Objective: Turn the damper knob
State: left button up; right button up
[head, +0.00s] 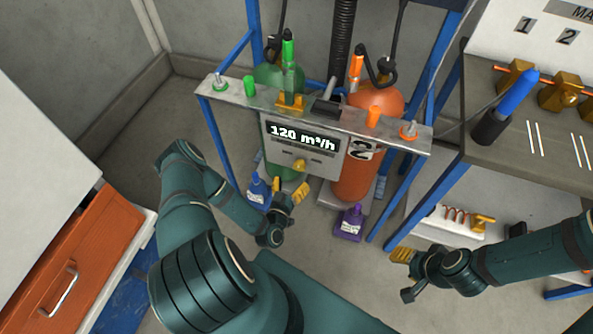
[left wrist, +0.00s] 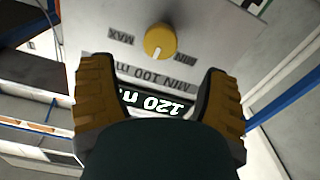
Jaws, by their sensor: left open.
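The damper knob (left wrist: 159,41) is round and yellow with a white pointer mark, on a grey panel printed with MIN and MAX. In the left wrist view it lies ahead of my open left gripper (left wrist: 157,75), between and beyond the fingertips, and nothing touches it. In the head view the knob (head: 300,165) is below the display (head: 303,136), which reads 120 m³/h. My left gripper (head: 288,190) is just below and in front of it. My right gripper (head: 405,272) is at the lower right, far from the panel; its jaw state is unclear.
A metal shelf (head: 226,89) above the panel carries green and orange fittings. Green (head: 282,76) and orange (head: 377,101) cylinders stand behind. A workbench (head: 540,150) is at right, an orange drawer (head: 85,262) at left.

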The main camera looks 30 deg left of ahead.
pick_arm(q)
jog(key=shift+v, duration=2.15)
